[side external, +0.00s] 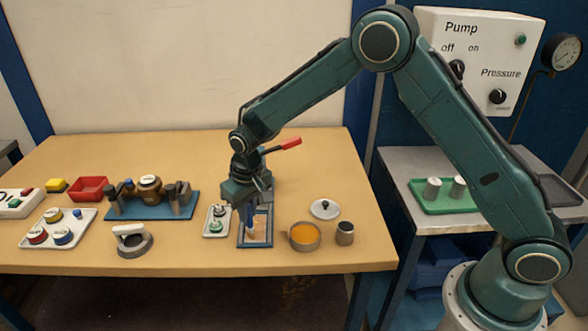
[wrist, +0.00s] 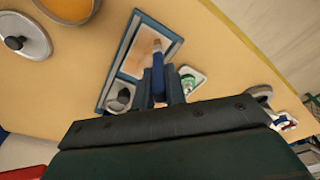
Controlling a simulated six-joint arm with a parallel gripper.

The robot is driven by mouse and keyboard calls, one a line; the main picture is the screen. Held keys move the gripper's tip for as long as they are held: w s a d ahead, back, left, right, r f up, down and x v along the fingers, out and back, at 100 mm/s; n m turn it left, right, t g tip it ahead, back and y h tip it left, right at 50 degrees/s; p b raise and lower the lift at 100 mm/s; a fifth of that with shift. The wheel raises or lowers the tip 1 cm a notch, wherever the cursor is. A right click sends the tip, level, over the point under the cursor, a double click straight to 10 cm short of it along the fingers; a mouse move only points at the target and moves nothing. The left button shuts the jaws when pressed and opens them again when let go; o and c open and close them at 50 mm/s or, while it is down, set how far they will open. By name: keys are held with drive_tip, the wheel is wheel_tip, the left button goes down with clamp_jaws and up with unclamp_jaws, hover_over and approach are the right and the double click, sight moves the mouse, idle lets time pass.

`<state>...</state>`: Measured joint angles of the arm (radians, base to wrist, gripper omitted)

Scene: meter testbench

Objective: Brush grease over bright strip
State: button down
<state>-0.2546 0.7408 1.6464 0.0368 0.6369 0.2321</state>
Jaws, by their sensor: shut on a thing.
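My gripper (side external: 247,200) is shut on a blue-handled brush (side external: 250,217) and points down over a blue-framed tray (side external: 239,243). In the wrist view the brush (wrist: 158,76) stands between my fingers (wrist: 158,90), with its tip over the pale, bright panel (wrist: 139,58) inside the blue frame (wrist: 112,70). I cannot tell whether the tip touches the panel. A round pot of orange grease (side external: 305,235) stands open to the right of the tray; part of it also shows in the wrist view (wrist: 68,8).
A lid (side external: 324,208) and a small dark-sided cylinder (side external: 345,233) are near the pot. A small white tray (side external: 215,222) stands close on the left of the frame. A blue-based fixture (side external: 150,205) stands farther left. A red handle (side external: 290,143) sticks out behind my wrist.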

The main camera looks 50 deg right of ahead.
drive_tip(key=shift+w+d, duration=3)
drive_tip(key=shift+d, duration=0.05)
wheel_tip(320, 180, up, 8)
drive_tip(key=shift+s+a, duration=0.15)
